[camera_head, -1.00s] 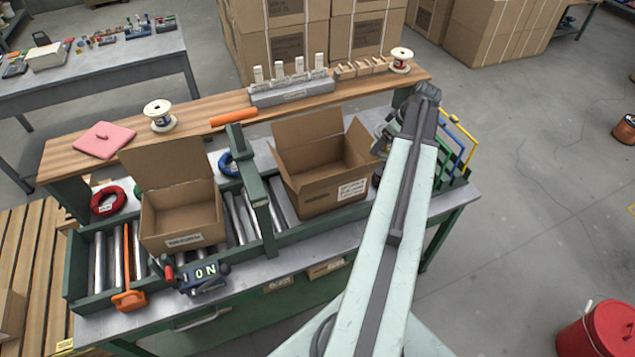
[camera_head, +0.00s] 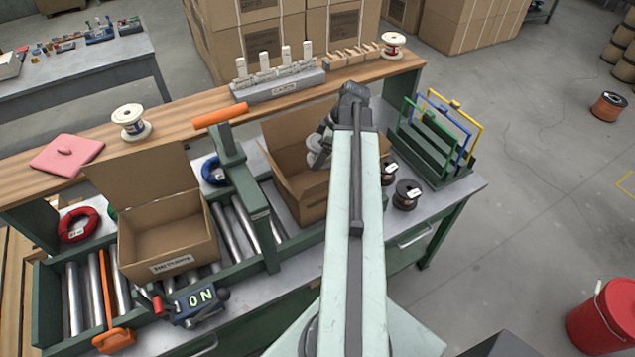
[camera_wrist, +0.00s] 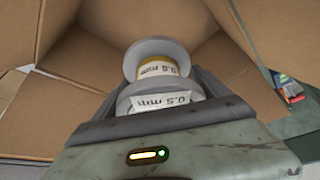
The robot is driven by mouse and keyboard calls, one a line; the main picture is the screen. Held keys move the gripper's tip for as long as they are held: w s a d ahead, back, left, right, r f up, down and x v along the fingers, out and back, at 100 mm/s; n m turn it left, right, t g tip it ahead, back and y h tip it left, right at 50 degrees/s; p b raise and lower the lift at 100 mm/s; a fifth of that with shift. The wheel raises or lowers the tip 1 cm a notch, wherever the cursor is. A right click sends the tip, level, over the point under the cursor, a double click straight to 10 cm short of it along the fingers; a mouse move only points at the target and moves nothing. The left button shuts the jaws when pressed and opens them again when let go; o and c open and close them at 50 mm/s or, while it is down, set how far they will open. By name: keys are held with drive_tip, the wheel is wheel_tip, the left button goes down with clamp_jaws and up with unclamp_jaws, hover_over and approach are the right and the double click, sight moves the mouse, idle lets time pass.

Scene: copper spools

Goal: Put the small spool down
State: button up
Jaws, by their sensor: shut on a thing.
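My gripper (camera_head: 322,145) is over the right-hand open cardboard box (camera_head: 298,198), near its back right side. In the wrist view my gripper (camera_wrist: 160,92) is shut on the small spool (camera_wrist: 155,48). It has pale grey flanges and a yellowish band with a label between them. A second white label reading 0.5 mm shows nearer the jaws; I cannot tell whether it belongs to the same spool. Cardboard walls and flaps (camera_wrist: 55,110) surround it in the wrist view. The box floor under the spool is mostly hidden. My arm covers the box's right side in the head view.
Another open box (camera_head: 168,235) stands on the rollers at left. Two dark spools (camera_head: 407,194) sit right of my arm, near the coloured frames rack (camera_head: 440,145). White spools (camera_head: 131,122) stand on the wooden shelf (camera_head: 180,125). A green post (camera_head: 245,190) stands between the boxes.

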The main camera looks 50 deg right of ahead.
drive_tip(key=shift+f+b, duration=4.3)
drive_tip(key=shift+f, duration=0.6)
drive_tip(key=o, duration=1.8)
drive_tip(key=shift+c, duration=0.2)
drive_tip(key=shift+r, duration=0.15)
drive_tip(key=shift+r+p, duration=0.3)
drive_tip(key=shift+p, duration=0.2)
drive_tip(key=p+v, duration=1.1)
drive_tip(key=v, duration=0.1)
drive_tip(key=shift+w+a+r+p, duration=0.1)
drive_tip(key=shift+r+p, duration=0.2)
